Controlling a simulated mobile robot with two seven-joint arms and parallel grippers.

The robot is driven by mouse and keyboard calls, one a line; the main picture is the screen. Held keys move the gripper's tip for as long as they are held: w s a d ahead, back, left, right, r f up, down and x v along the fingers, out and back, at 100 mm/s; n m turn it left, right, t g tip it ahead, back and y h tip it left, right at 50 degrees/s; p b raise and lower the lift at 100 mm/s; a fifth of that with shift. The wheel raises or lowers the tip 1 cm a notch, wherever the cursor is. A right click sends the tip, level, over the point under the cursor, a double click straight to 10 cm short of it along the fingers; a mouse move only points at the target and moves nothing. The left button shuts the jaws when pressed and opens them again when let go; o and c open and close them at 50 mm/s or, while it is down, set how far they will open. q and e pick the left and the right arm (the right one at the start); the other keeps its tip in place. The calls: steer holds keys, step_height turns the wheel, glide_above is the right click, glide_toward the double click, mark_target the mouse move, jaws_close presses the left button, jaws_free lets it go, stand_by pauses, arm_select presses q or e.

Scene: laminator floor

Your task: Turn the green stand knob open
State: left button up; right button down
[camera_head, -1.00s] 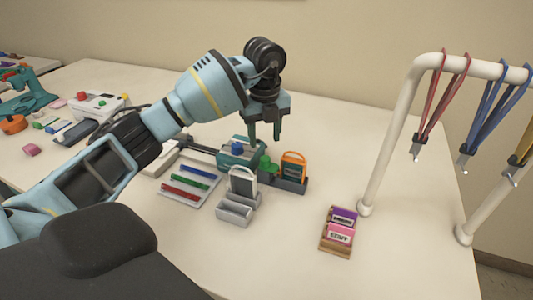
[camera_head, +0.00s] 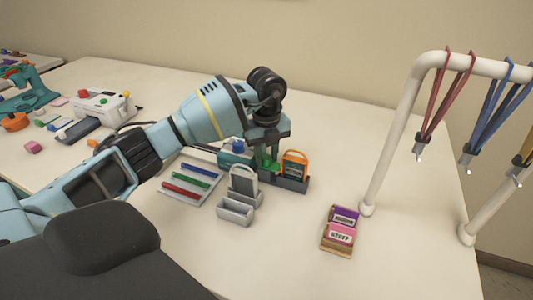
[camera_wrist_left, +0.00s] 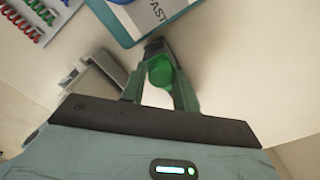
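The green knob (camera_wrist_left: 160,72) is round and shows between the two green fingers of my left gripper (camera_wrist_left: 159,78) in the left wrist view. In the head view my left gripper (camera_head: 267,153) points down at the knob (camera_head: 267,163), beside the card holder with the orange-framed card. The fingers straddle the knob closely, one on each side. I cannot tell whether they press on it. The fingers partly hide the knob and its stand in the head view. My right gripper is not in view.
An orange-framed card (camera_head: 295,164) stands in a dark holder just right of the gripper. A grey badge holder (camera_head: 236,211), a pen tray (camera_head: 189,183) and a teal device (camera_head: 232,153) are close by. A card box (camera_head: 339,236) and a white lanyard rack (camera_head: 389,140) stand to the right.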

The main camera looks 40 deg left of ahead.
arm_select(q)
steer(key=c, duration=0.5)
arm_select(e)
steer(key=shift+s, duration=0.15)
